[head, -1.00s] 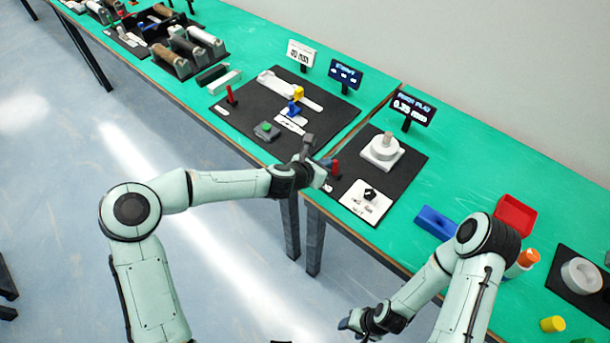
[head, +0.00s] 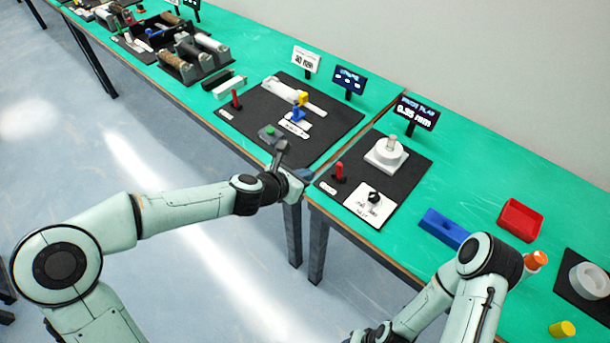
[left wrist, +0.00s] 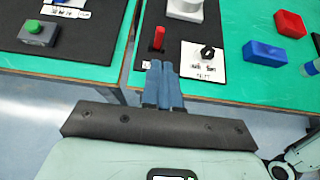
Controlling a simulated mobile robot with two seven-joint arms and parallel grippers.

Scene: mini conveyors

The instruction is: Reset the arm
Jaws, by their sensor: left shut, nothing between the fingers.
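My left arm reaches in from the left in the head view, and its gripper (head: 297,178) hangs at the table's front edge, near the gap between two tables. In the left wrist view its blue fingers (left wrist: 163,84) are together with nothing between them. They point toward the black mat with a red lever (left wrist: 158,38) and a white card with a black knob (left wrist: 207,52). My right arm is folded at the lower right of the head view; its gripper is mostly cut off at the bottom edge, so its jaws cannot be made out.
A mat with a green button (head: 269,133) and a yellow-and-blue part (head: 299,107) lies behind the left gripper. A white round fixture (head: 386,153), a blue block (head: 444,227), a red tray (head: 520,220) and a yellow cylinder (head: 562,329) stand to the right. The floor in front is clear.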

